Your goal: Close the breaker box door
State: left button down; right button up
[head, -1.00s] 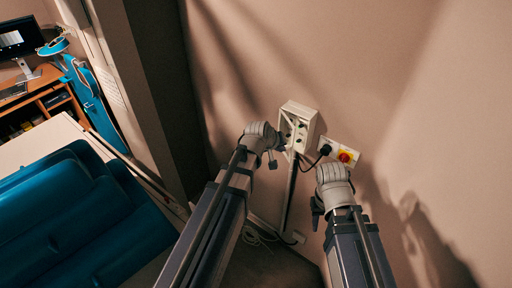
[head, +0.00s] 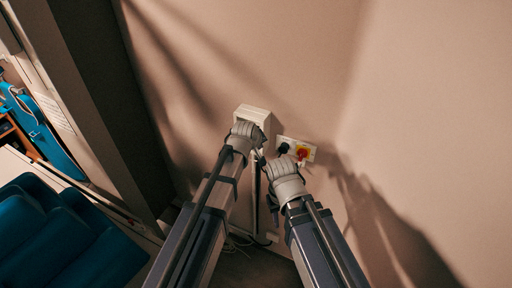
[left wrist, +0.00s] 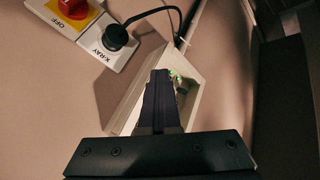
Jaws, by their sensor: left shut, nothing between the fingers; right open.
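The breaker box (head: 252,114) is a small pale box on the wall, and in the head view my left gripper (head: 250,138) covers most of its front. In the left wrist view the breaker box (left wrist: 196,98) shows its open inside with small green lights, so it is not closed over there. The door cannot be told apart clearly from the box walls. My left gripper (left wrist: 160,78) is shut and empty, its dark fingers in front of the box opening. My right gripper (head: 284,176) is open, below and right of the box; its fingertips are mostly hidden.
A white panel (left wrist: 97,46) with a red knob on yellow and a black plug marked X-RAY is beside the box. A black cable (left wrist: 155,10) runs from the plug. Blue padded furniture (head: 62,240) stands at the left. The wall at the right is bare.

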dwell(0.6)
pick_arm(q)
jog(key=s+r+p, duration=0.7)
jog(key=s, duration=0.2)
jog(key=shift+s+d+r+p, duration=0.25)
jog(key=shift+d+r+p, duration=0.15)
jog(key=shift+d, duration=0.05)
